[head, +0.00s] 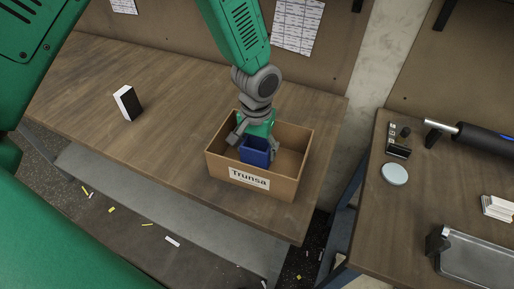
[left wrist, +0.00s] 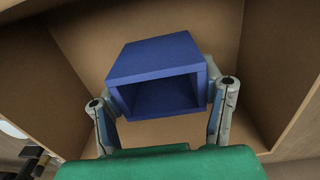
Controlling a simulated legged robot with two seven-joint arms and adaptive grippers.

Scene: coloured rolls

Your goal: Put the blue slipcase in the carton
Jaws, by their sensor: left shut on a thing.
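The blue slipcase (head: 255,151) is a small open-ended box. My left gripper (head: 255,147) is shut on it, with a finger on each side, as the left wrist view also shows for the slipcase (left wrist: 155,72) and the gripper (left wrist: 165,105). My right gripper is not in view.
A black and white box (head: 127,103) stands on the left of the table (head: 180,110). A second table (head: 385,220) at the right holds a roll (head: 485,140), a pale disc (head: 394,173) and a metal tray (head: 480,262). A gap separates the tables.

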